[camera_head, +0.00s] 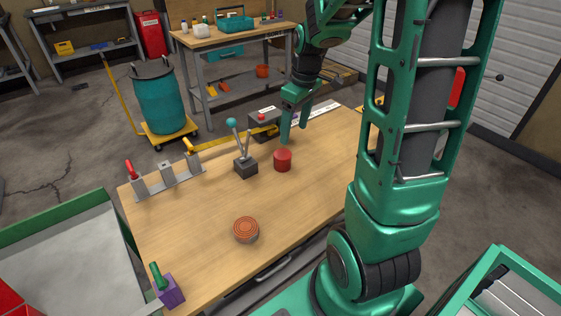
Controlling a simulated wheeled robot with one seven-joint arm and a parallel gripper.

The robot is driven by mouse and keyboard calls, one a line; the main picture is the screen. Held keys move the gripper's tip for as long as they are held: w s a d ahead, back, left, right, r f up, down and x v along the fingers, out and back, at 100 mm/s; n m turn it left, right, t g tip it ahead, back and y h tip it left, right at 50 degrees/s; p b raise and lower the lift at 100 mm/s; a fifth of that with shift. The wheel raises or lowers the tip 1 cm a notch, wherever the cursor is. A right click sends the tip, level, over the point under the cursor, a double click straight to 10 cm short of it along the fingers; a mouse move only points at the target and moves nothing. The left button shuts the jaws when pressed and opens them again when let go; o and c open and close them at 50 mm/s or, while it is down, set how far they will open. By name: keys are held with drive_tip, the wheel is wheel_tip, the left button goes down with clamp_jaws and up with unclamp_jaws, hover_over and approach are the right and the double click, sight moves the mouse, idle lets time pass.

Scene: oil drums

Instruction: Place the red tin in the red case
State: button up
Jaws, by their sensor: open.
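A red tin (282,160) stands upright on the wooden workbench (310,190), right of the lever box. My gripper (294,127) is open and empty, fingers pointing down, just behind and above the tin in the picture. I cannot tell the exact gap between fingers and tin. A red object (11,299), cut off by the frame's lower left corner, may be the red case; its inside does not show.
A lever box (245,168) with upright levers stands left of the tin. A round orange-ringed piece (246,230) lies at the front. A switch rack (166,181) lines the left edge, and a purple block (168,290) sits at the near left corner.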

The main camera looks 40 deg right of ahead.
drive_tip(key=w+f+n, duration=0.1)
drive_tip(key=w, duration=0.2)
hover_over(283, 153)
drive_tip(key=s, duration=0.1)
drive_tip(key=f, duration=0.4)
drive_tip(key=shift+s+d+f, duration=0.15)
drive_tip(key=shift+d+f, duration=0.1)
drive_tip(key=shift+w+a+f, duration=0.1)
drive_tip(key=shift+w+f, duration=0.1)
drive_tip(key=shift+f, duration=0.85)
drive_tip(key=shift+w+a+f, duration=0.1)
drive_tip(key=shift+w+f, duration=0.05)
drive_tip(key=shift+f, duration=0.95)
drive_tip(key=shift+w+a+f, duration=0.1)
drive_tip(key=shift+w+f, duration=0.1)
drive_tip(key=shift+f, duration=0.85)
drive_tip(key=c, duration=1.3)
drive_tip(key=shift+r, duration=0.1)
